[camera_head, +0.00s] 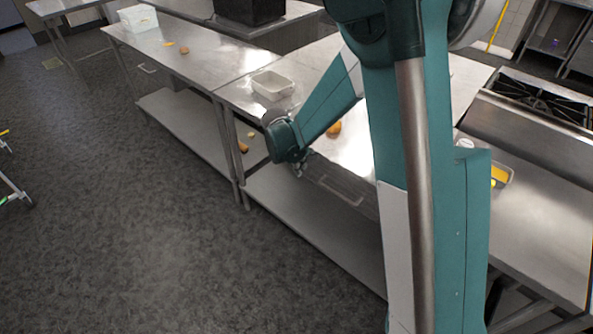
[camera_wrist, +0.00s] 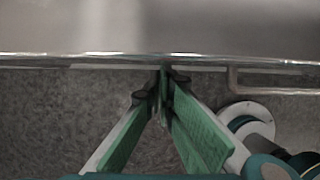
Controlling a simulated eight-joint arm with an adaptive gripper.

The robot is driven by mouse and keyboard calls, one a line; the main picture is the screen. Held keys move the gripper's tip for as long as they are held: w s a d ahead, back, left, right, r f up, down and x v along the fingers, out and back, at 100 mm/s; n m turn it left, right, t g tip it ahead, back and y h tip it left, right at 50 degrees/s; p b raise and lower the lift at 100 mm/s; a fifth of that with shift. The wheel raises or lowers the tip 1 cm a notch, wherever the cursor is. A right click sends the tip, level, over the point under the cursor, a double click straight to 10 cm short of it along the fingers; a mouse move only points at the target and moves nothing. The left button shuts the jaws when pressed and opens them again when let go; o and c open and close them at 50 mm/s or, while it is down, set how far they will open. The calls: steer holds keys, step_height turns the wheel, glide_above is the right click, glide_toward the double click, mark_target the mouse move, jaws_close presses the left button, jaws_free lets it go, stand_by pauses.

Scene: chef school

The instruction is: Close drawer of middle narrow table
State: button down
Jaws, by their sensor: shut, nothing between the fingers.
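The middle narrow table (camera_head: 237,93) is a steel table crossing the head view behind my arm. Its drawer handle (camera_head: 342,189) shows under the front edge, just right of my gripper (camera_head: 298,170). In the wrist view, the shut, empty fingertips (camera_wrist: 164,72) are just below the steel table edge (camera_wrist: 110,57). The drawer handle is to their right (camera_wrist: 232,80), a thin metal bar apart from the fingers. Whether the fingers touch the drawer front is unclear. My arm hides part of the table, and how far the drawer stands out cannot be told.
A lower shelf (camera_head: 300,215) runs beneath. Another steel table (camera_head: 205,60) adjoins at the left, and a stove (camera_head: 540,105) stands right. Grey floor (camera_head: 140,220) is open in front.

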steer(key=shift+w+d+r, duration=0.1)
steer(key=shift+w+d, duration=0.2)
steer(key=shift+s+a, duration=0.1)
steer(key=s+a+r+p, duration=0.1)
steer(key=s+a+r, duration=0.5)
steer(key=r, duration=0.3)
steer(key=shift+p, duration=0.4)
steer(key=shift+d+r, duration=0.1)
stand_by(0.5)
